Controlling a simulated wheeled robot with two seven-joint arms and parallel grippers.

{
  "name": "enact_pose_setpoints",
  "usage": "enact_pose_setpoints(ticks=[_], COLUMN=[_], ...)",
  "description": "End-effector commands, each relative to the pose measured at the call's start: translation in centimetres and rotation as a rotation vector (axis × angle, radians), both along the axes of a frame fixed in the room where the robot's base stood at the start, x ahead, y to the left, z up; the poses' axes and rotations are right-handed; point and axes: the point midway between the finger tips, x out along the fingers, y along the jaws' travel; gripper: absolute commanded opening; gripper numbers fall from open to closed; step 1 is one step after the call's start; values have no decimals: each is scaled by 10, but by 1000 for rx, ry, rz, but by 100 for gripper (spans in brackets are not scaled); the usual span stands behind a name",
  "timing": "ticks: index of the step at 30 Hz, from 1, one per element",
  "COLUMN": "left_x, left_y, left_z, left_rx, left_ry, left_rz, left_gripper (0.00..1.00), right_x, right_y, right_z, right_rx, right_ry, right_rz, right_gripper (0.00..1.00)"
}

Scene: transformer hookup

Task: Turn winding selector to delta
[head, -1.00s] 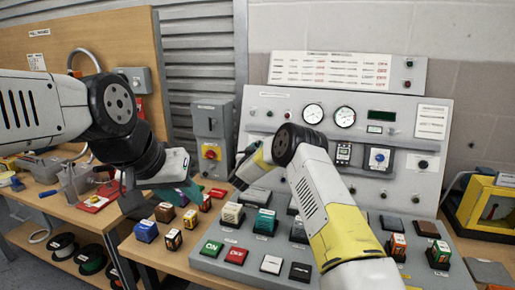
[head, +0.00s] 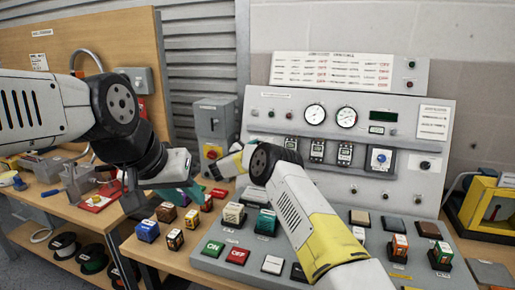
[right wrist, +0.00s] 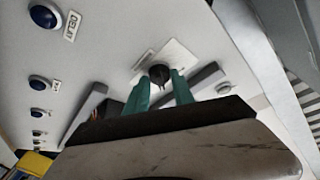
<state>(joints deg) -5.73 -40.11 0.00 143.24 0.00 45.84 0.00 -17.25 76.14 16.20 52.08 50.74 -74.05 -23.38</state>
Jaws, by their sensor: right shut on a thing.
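The winding selector is a black knob (right wrist: 158,70) on a pale label plate in the right wrist view. My right gripper (right wrist: 160,84) has its two teal fingertips on either side of the knob and is shut on it. Which way the knob points is hard to tell. A DELTA label (right wrist: 72,25) sits on the panel beside a blue button. In the head view my right arm (head: 297,205) reaches to the left side of the console and hides the knob and fingertips. My left gripper (head: 186,192) hangs above the bench at left; its jaw opening is unclear.
The grey console (head: 285,108) carries gauges, a blue dial (head: 380,158) and several blocks on its sloped deck. Several small coloured blocks (head: 147,231) lie below my left gripper.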

Motion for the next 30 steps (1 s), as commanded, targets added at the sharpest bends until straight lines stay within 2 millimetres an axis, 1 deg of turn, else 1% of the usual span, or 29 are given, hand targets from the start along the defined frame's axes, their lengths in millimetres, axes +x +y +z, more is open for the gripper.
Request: enact_pose_setpoints(ticks=[7, 21, 22, 24, 25, 30], left_x=[0, 0, 0, 0, 0, 0], left_y=[0, 0, 0, 0, 0, 0], left_z=[0, 0, 0, 0, 0, 0], left_rx=[0, 0, 0, 0, 0, 0], left_ry=[0, 0, 0, 0, 0, 0], left_rz=[0, 0, 0, 0, 0, 0], left_gripper=[33, 33, 33, 33, 33, 33], right_x=[0, 0, 0, 1, 1, 1], right_y=[0, 0, 0, 0, 0, 0], right_z=[1, 1, 1, 1, 1, 1], right_rx=[54, 64, 64, 64, 64, 64], right_ry=[-18, -22, -22, -22, -22, -20], right_rz=[-21, -25, -25, -25, -25, -25], right_gripper=[0, 0, 35, 49, 50, 50])
